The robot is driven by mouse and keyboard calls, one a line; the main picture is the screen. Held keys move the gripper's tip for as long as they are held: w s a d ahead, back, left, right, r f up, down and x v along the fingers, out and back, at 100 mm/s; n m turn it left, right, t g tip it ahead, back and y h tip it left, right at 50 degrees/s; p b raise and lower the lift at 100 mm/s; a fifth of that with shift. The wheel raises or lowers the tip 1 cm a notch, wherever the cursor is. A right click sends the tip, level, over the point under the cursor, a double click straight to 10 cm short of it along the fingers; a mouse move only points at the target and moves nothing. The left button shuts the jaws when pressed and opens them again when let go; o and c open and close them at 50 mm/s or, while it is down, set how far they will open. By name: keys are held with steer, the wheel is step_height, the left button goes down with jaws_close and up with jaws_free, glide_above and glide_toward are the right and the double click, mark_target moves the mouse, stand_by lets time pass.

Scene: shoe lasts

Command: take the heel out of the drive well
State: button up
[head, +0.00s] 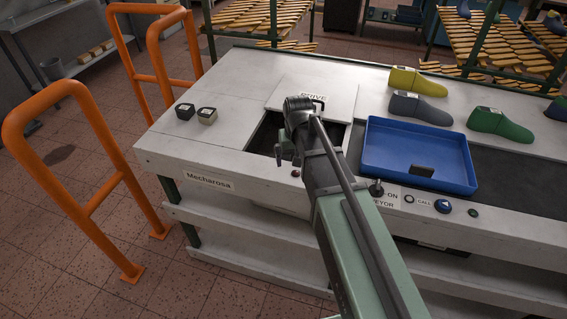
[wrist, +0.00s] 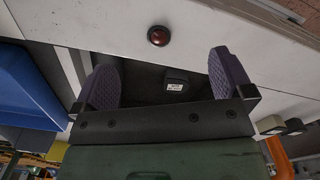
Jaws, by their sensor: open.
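The drive well (head: 267,135) is a dark opening in the pale bench top, below the panel marked DRIVE. The wrist view shows the dark inside of the well (wrist: 150,88). A small dark heel (wrist: 175,85) with a white label lies in it, between the fingers in the picture but farther off. My gripper (head: 285,155) is over the well in the head view, largely hidden by my own arm. In the wrist view, the two purple finger pads of my gripper (wrist: 167,82) are wide apart with nothing held. The heel is not visible in the head view.
Two dark blocks with pale tops (head: 196,113) sit left of the well. A blue tray (head: 372,165) holding a dark piece is to the right, with several coloured lasts (head: 418,82) behind it. A red button (wrist: 158,36) is beside the well. Orange rails (head: 75,150) stand left.

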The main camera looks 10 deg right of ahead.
steer(key=w+f+m, duration=0.1)
steer(key=w, duration=0.6)
steer(key=w+f+b, duration=0.1)
steer(key=w+f, duration=0.1)
steer(key=w, duration=0.5)
steer(key=w+f+m, duration=0.1)
steer(key=w, duration=0.5)
steer(key=shift+w+f+m, duration=0.15)
steer(key=shift+w+m, duration=0.15)
steer(key=shift+w, duration=0.1)
steer(key=shift+s+m, duration=0.3)
steer(key=shift+s, duration=0.15)
step_height(320, 180, down, 11)
steer(key=b, duration=1.1)
steer(key=shift+b, duration=0.3)
steer(key=shift+s+r, duration=0.1)
steer(key=shift+r, duration=0.1)
steer(key=shift+c, duration=0.5)
steer(key=c, duration=1)
